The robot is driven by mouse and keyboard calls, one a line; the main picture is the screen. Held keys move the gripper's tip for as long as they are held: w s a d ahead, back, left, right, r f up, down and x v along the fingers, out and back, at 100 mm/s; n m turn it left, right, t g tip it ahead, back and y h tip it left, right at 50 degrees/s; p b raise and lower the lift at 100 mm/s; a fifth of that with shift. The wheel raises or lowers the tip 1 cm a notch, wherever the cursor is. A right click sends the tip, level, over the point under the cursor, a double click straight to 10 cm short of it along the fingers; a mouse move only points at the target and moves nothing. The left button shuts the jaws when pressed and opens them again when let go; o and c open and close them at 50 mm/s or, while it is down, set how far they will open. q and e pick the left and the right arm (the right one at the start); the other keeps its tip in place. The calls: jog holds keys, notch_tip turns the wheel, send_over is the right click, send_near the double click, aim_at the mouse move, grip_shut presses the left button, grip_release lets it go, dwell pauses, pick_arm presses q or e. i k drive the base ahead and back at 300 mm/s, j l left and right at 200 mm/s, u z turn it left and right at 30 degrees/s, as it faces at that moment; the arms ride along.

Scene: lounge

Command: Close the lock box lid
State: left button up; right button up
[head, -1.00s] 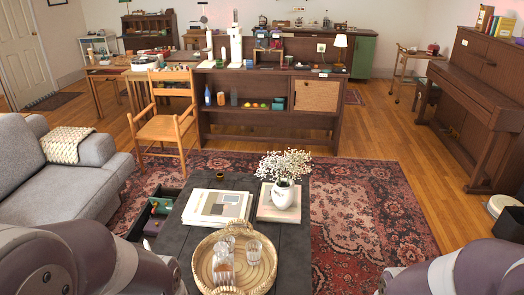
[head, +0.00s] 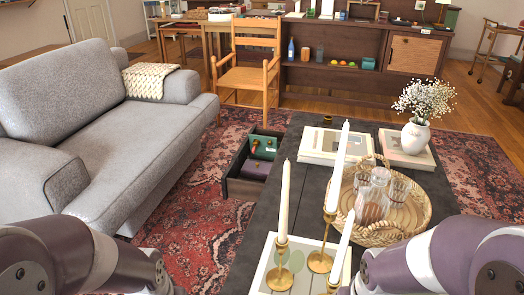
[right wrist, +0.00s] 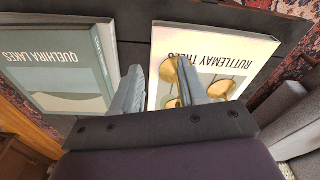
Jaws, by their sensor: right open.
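I cannot make out a lock box or its lid for certain in either view. An open drawer (head: 234,187) juts from the left side of the dark coffee table (head: 262,222), with green and purple items inside. My right gripper (right wrist: 158,66) is open and empty in the right wrist view, with the coffee table and its books beyond the fingers. In the head view only parts of my arms show at the bottom corners. My left gripper is out of view.
Candles (head: 283,203) in brass holders stand at the table's near end. A wicker tray (head: 425,207) with glassware, books (head: 333,146) and a flower vase (head: 415,138) are also there. A grey sofa (head: 60,95) stands left; rug shows between it and the table.

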aim_at(263, 146)
jog(key=i+j, duration=0.1)
jog(key=j, duration=0.7)
jog(key=i+j+z, duration=0.1)
jog(key=j, duration=0.2)
jog(key=i+j, duration=0.25)
jog(key=i+j+z, duration=0.15)
jog(key=j, duration=0.2)
jog(key=i+j+z, duration=0.1)
jog(key=j, duration=0.25)
jog(key=i+j, duration=0.2)
jog(key=i+j+z, duration=0.1)
jog(key=i, duration=0.4)
jog(key=i+j+z, duration=0.1)
jog(key=i, duration=0.35)
